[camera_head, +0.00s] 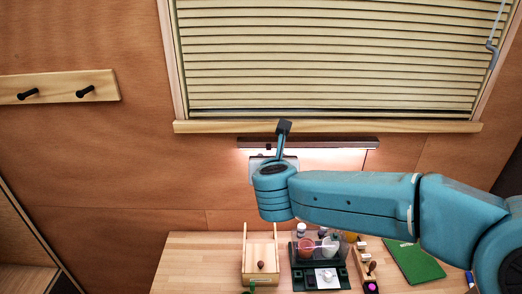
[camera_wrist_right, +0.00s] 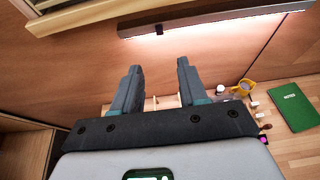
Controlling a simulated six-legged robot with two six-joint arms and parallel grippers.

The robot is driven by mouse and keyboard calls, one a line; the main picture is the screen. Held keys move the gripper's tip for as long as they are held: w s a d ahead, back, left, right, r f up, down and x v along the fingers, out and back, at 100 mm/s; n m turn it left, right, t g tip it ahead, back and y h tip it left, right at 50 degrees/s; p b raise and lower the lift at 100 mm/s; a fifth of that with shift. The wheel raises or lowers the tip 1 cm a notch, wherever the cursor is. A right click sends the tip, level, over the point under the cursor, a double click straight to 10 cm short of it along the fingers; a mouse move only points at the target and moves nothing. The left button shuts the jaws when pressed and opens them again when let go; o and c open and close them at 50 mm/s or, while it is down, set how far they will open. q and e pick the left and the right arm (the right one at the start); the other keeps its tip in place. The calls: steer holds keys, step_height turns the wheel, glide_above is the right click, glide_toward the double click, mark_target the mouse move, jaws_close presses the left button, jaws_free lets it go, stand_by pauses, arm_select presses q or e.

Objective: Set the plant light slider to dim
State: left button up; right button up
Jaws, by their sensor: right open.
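The plant light is a dark bar (camera_head: 340,143) under the window sill, glowing along its lower side. It also crosses the top of the right wrist view (camera_wrist_right: 225,18). A small black slider knob (camera_wrist_right: 158,29) sits near its left end; it shows in the head view as a dark spot (camera_head: 268,146). My right gripper (camera_wrist_right: 159,67) is open and empty, its two fingers apart below the knob in the wrist view. In the head view the right gripper (camera_head: 284,128) overlaps the bar just right of the knob; contact cannot be told. My left gripper is not in view.
A window with a blind (camera_head: 330,60) is above the wooden sill (camera_head: 330,127). Below, a wooden table (camera_head: 195,262) holds a wooden box (camera_head: 261,264), a dark tray (camera_head: 300,277) with small items, and a green book (camera_head: 414,262). A peg rack (camera_head: 60,87) hangs at left.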

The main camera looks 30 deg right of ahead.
mark_target(269, 146)
steer(key=p+x, duration=0.4)
steer(key=x, duration=1.1)
steer(key=shift+w+d, duration=0.1)
steer(key=shift+w, duration=0.2)
steer(key=shift+w+d+f, duration=0.1)
steer(key=shift+d, duration=0.1)
jaws_close()
